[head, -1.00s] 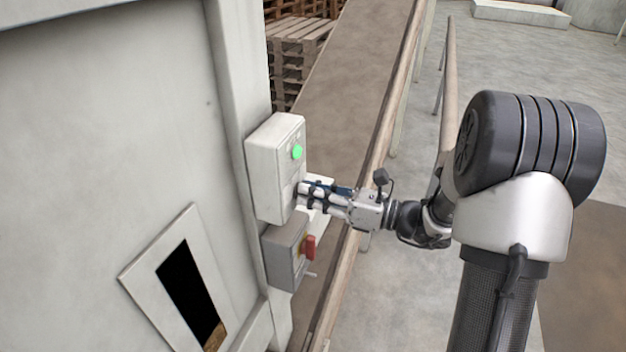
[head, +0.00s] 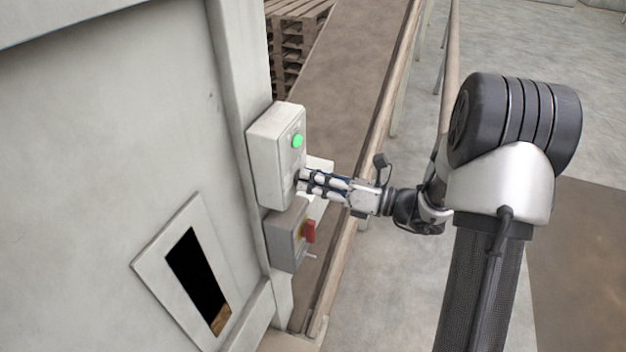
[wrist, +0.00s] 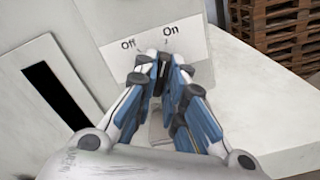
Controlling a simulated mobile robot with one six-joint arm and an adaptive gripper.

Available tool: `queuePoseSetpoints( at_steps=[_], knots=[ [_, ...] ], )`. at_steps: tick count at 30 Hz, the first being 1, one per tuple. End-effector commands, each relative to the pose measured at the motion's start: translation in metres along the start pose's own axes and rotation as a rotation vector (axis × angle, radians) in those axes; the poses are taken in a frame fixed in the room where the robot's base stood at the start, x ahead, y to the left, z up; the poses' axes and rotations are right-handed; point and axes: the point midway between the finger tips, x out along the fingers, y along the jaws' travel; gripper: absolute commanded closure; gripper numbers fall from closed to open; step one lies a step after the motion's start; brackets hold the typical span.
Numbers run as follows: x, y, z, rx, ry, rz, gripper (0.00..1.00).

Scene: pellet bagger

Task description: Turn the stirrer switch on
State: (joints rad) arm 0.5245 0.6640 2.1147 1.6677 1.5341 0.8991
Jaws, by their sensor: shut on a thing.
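The white control box (head: 272,165) is mounted on the edge of the machine wall, with a lit green light (head: 297,140) on its front. My gripper (head: 301,182) reaches in from the right, fingertips at the lower front of this box. In the wrist view, an Off/On label plate (wrist: 193,42) stands just beyond my gripper (wrist: 163,66), Off at left and On at right. My fingers are close together, shut on the stirrer switch between the two words. The fingers hide most of the switch, so I cannot tell which way it points.
A grey box (head: 281,240) with a red handle (head: 309,231) on yellow sits just below my gripper. A brown conveyor with a side rail (head: 384,125) runs behind. Wooden pallets (head: 293,35) are stacked at the back. Open floor lies at right.

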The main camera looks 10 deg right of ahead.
Motion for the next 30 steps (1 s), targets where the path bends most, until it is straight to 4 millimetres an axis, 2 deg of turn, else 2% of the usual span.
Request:
queuePoseSetpoints(
  at_steps=[1,9,20,26,30],
  knots=[
    [0.0,0.0,0.0,0.003,0.0,0.0,0.88],
    [0.0,0.0,0.0,0.002,0.0,0.0,0.7],
    [-0.003,0.0,0.0,0.001,-0.001,-0.001,0.69],
    [-0.03,-0.001,0.001,0.001,-0.003,-0.005,0.69],
    [-0.062,-0.001,0.001,0.001,-0.004,-0.006,0.69]
  ],
)
